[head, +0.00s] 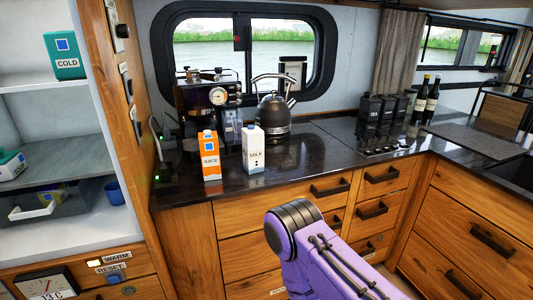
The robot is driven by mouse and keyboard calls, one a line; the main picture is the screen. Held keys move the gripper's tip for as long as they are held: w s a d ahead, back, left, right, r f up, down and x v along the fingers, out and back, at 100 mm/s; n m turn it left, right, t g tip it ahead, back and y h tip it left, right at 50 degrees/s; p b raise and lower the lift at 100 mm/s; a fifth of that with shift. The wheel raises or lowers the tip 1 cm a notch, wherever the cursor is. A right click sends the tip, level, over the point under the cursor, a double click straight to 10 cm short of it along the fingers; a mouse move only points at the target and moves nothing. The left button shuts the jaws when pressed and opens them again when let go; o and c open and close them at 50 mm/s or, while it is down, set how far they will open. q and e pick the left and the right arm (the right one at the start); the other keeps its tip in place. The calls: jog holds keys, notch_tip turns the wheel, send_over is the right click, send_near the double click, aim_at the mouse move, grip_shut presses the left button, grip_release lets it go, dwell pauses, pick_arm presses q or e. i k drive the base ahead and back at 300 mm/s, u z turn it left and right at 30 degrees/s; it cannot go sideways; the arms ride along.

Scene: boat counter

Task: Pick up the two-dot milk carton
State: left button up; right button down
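A white carton (253,149) labelled MILK stands upright near the front edge of the dark counter. A purple arm of mine enters from the bottom right, below the counter front. Neither gripper is in view.
A kettle (273,121) stands right behind the milk carton, and a coffee machine (205,100) stands behind the juice. Black canisters (369,117) and dark bottles (431,100) stand farther right. The counter (310,156) is clear right of the milk. Shelves fill the left.

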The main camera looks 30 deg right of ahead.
aim_at(252, 138)
jog(key=z, duration=0.9)
jog(key=i, duration=0.5)
jog(key=z, duration=0.3)
jog(key=k, duration=0.35)
jog(key=z, duration=1.1)
jog(key=i, duration=0.7)
jog(key=u, duration=0.8)
